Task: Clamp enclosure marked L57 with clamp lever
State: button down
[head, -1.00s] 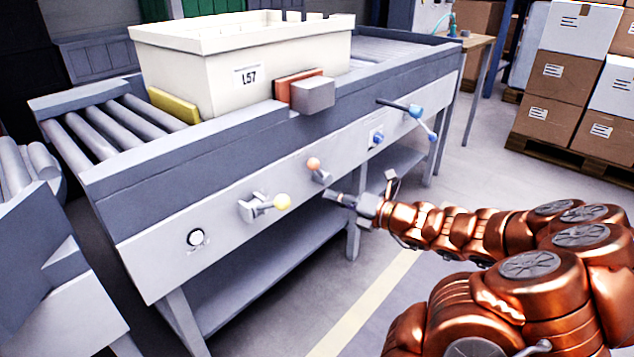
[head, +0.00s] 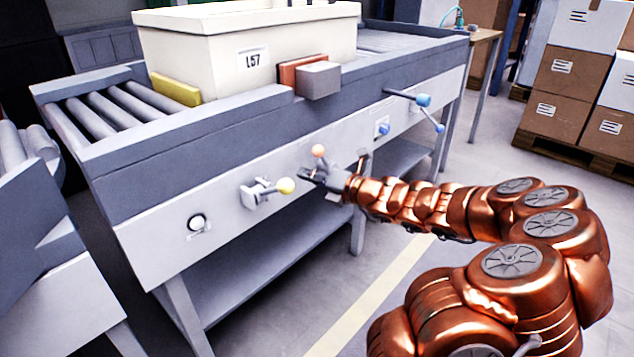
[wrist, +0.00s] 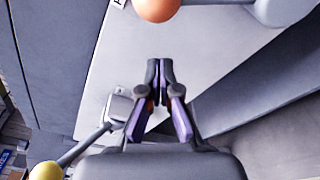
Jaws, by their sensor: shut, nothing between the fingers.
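The cream enclosure (head: 200,58) marked L57 stands on the conveyor between a yellow pad (head: 175,89) and an orange-red pad (head: 290,76) with a grey block (head: 319,80). Below, on the front panel, are a lever with an orange knob (head: 318,150) and one with a yellow knob (head: 285,186). My gripper (head: 309,175) is just below the orange knob. In the wrist view my gripper (wrist: 160,68) is shut and empty, its fingertips pointing at the panel. The orange knob (wrist: 157,9) is at the top edge there, the yellow knob (wrist: 46,171) at lower left.
A blue-knobbed lever (head: 421,100) and a small blue control (head: 382,129) are farther right on the panel. A round white button (head: 197,222) is at the left. Conveyor legs and a lower shelf (head: 270,275) stand below. Boxes on a pallet are at the far right.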

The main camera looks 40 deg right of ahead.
aim_at(323, 159)
jog(key=shift+w+a+f, duration=0.1)
jog(key=shift+w+a, duration=0.05)
jog(key=shift+w, duration=0.3)
jog(key=shift+d+r+b, duration=0.45)
jog(key=shift+d+r, duration=0.1)
jog(key=shift+d, duration=0.25)
jog(key=shift+d+r+b, duration=0.45)
jog(key=shift+d+r, duration=0.05)
jog(key=shift+d, duration=0.3)
jog(key=shift+d+r, duration=0.1)
jog(key=shift+r, duration=0.05)
jog(key=shift+r+p, duration=0.35)
jog(key=shift+p, duration=0.8)
